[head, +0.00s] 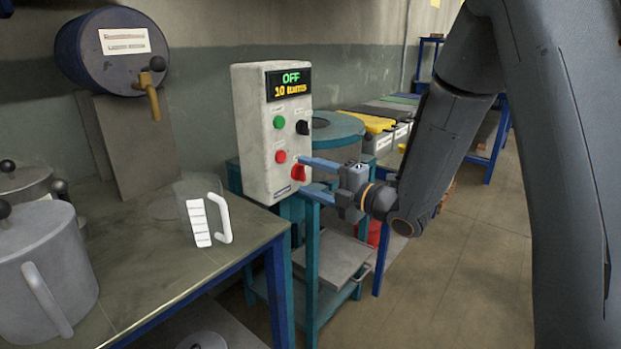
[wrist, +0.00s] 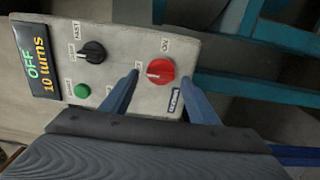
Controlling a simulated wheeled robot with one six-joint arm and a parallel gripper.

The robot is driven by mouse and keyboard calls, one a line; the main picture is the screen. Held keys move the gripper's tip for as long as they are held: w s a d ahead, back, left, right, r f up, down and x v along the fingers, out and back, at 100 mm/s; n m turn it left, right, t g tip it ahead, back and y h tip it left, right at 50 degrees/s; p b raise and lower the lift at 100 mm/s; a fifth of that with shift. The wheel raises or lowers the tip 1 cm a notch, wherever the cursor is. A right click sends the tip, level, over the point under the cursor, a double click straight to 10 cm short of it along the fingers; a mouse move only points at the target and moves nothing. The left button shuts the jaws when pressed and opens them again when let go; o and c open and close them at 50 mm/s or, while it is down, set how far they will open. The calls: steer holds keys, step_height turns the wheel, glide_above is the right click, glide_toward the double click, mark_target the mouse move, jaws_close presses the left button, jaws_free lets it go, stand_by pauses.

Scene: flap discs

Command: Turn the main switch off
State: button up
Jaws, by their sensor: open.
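The control box (head: 268,135) is pale grey, with a display (head: 288,83) reading "OFF" and "10 turns". Its main switch, a red rotary knob (head: 298,173), is low on the panel's right side; it also shows in the wrist view (wrist: 167,69). The knob's white mark points towards the display side, and an "ON" label sits beside it. Another label is partly hidden by a finger. My gripper (head: 301,177) is open, its blue fingers on either side of the red knob. In the wrist view, whether they touch it cannot be told.
The panel also has a black knob (wrist: 92,51), a green button (head: 279,122) and a red button (head: 281,157). A workbench (head: 150,270) with a metal pot (head: 45,270) and a white-handled jug (head: 205,215) stands at left. A teal-rimmed drum (head: 337,128) stands behind the box.

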steer(key=v, duration=0.7)
steer(key=shift+s+d, duration=0.2)
steer(key=shift+d, duration=0.05)
steer(key=s+d+f+m+g+h+p, duration=0.1)
steer(key=s+d+f+m+h+p, duration=0.15)
steer(key=d+m+h, duration=0.55)
steer(key=s+d+f+m+g+h+p, duration=0.15)
steer(key=s+d+m+h+p, duration=0.3)
steer(key=m, duration=0.45)
steer(key=s+d+r+m+g+h+p, duration=0.1)
steer(key=s+m+g, duration=0.3)
steer(key=s, duration=0.6)
steer(key=s+r+m+g+p, duration=0.1)
steer(key=s+m+g+p, duration=0.1)
steer(key=s+m+g, duration=0.2)
steer(key=s+m, duration=0.3)
steer(key=s, duration=0.3)
steer(key=shift+s+d+m+h, duration=0.15)
steer(key=shift+d+m+h, duration=0.15)
steer(key=shift+d+h, duration=0.1)
steer(key=shift+r+g, duration=0.1)
steer(key=shift+g, duration=0.15)
